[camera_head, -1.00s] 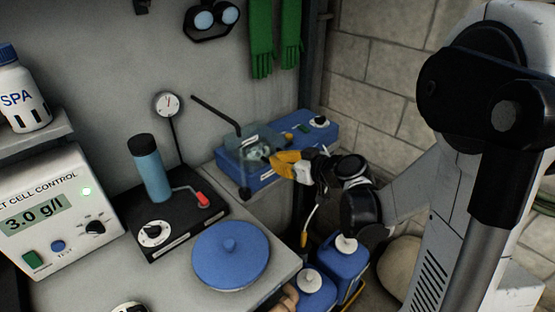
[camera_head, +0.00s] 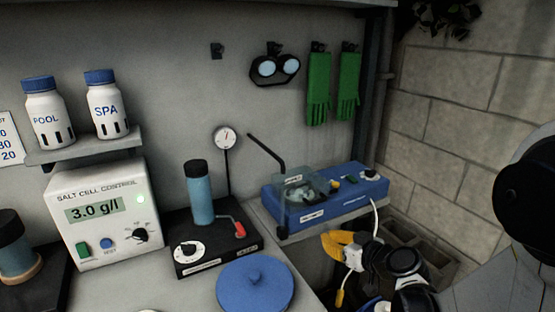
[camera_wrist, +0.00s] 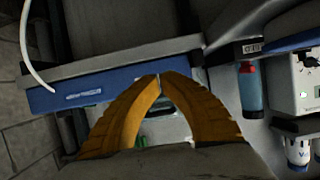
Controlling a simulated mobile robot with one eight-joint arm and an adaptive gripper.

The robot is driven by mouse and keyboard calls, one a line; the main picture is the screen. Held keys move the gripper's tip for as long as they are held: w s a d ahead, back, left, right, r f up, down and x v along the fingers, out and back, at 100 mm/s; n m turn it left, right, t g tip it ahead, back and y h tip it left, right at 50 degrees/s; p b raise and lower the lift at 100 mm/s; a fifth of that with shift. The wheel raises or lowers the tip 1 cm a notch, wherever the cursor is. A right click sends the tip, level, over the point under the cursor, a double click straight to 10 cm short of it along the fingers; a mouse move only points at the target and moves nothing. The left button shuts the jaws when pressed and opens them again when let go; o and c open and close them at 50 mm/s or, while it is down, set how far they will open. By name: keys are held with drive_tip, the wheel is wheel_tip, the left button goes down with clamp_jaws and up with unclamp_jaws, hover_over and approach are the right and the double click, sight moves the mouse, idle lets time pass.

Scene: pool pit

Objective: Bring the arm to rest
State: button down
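My arm's yellow-fingered gripper (camera_head: 338,246) is in front of and below the blue device in the head view, with a visible gap between them. In the wrist view the two curved yellow fingers (camera_wrist: 160,77) meet at their tips, and nothing shows held between them. The blue device (camera_head: 350,191) carries a clear container (camera_head: 301,196) with pale pieces inside. It also shows behind the fingers in the wrist view (camera_wrist: 82,92). The fingers hide part of it there.
The bench holds a blue round lid (camera_head: 255,286), a black stand with a blue cylinder (camera_head: 201,195), and a salt cell control box (camera_head: 75,238). Goggles (camera_head: 275,67) and green gloves (camera_head: 320,88) hang on the wall. A block wall (camera_head: 450,95) stands to the right.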

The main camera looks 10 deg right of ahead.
drive_tip(key=s+r+m+g+h, duration=0.2)
drive_tip(key=s, duration=0.9)
drive_tip(key=s+a+r+m+g+h, duration=0.1)
drive_tip(key=s+r+m+g+h, duration=0.1)
drive_tip(key=s, duration=1)
drive_tip(key=shift+s+r+g+h, duration=0.25)
drive_tip(key=shift+r+g+h, duration=0.25)
drive_tip(key=shift+g+h, duration=0.15)
